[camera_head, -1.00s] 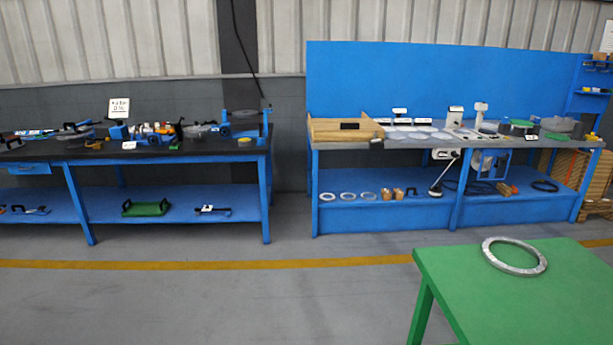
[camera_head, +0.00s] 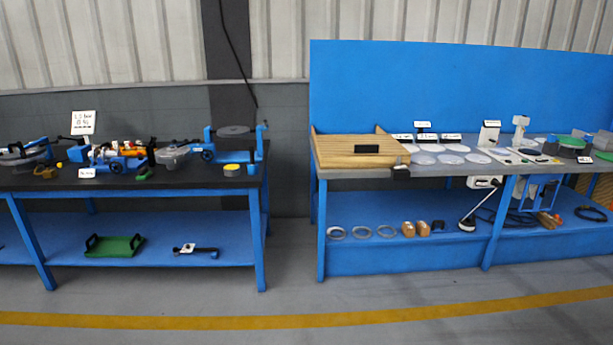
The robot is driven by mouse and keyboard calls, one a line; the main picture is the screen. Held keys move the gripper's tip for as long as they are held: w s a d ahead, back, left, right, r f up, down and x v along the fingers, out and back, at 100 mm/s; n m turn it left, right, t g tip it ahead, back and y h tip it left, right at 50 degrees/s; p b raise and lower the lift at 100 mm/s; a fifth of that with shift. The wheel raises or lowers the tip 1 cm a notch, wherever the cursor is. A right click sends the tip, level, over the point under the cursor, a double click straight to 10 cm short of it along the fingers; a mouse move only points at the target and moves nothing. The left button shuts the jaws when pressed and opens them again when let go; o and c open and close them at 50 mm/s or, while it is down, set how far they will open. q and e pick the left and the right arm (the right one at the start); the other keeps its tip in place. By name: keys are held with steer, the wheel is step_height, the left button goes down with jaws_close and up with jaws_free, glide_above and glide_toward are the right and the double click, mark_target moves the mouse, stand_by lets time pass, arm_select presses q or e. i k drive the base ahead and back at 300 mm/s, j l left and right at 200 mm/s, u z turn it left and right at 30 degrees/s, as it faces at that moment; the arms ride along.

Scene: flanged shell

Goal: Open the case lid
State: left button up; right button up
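Neither of my grippers shows in the head view, and nothing is touching the case.
The blue workbench (camera_head: 340,185) has a tall back panel and holds discs and instruments right of the case. A black-topped bench (camera_head: 110,181) with tools stands left, across a gap. Open grey floor with a yellow line (camera_head: 250,321) lies in front.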

mark_target(338, 144)
steer(key=i+z, duration=0.2)
steer(key=i, duration=0.65)
steer(key=i+j+z, duration=0.2)
steer(key=i, duration=0.65)
steer(key=i+l+z, duration=0.15)
steer(key=i, duration=0.35)
steer(key=i+l+z, duration=0.15)
steer(key=i+l, duration=0.15)
steer(key=i, duration=0.25)
